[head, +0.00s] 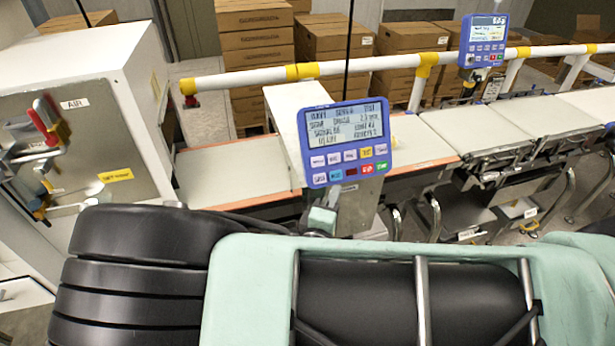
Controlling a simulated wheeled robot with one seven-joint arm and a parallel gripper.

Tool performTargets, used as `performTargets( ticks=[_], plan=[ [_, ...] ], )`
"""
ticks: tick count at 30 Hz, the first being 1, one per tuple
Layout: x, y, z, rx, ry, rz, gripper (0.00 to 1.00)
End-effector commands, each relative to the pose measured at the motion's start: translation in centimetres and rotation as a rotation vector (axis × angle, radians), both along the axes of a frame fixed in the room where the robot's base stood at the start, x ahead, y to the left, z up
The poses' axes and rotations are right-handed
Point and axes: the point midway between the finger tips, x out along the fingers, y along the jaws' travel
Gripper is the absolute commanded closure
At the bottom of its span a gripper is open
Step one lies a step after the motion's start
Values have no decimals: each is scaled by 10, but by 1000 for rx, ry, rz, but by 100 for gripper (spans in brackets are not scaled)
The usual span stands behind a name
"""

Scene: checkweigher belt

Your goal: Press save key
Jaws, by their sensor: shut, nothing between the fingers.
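A blue control panel (346,141) with a lit text screen (345,125) faces me in the middle of the head view. Two rows of keys lie under its screen. The key labels are too blurred to tell which says save. My gripper (325,212) is shut and empty, just below the panel's lower edge, largely hidden behind my arm. I cannot tell whether it touches anything.
A second blue panel (484,42) stands farther back right. A white rail (345,66) with yellow joints runs behind the near panel. Conveyor belts (236,172) run left to right. A white cabinet (70,125) stands left; cartons (255,45) are stacked behind.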

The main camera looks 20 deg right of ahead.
Motion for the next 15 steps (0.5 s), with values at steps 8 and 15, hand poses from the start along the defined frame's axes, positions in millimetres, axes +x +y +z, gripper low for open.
performTargets(
  ticks=[8, 15],
  plan=[
    [0, 0, -1, 1, -1, 0, 100],
    [12, 0, -9, 1, -1, -1, 100]
  ],
)
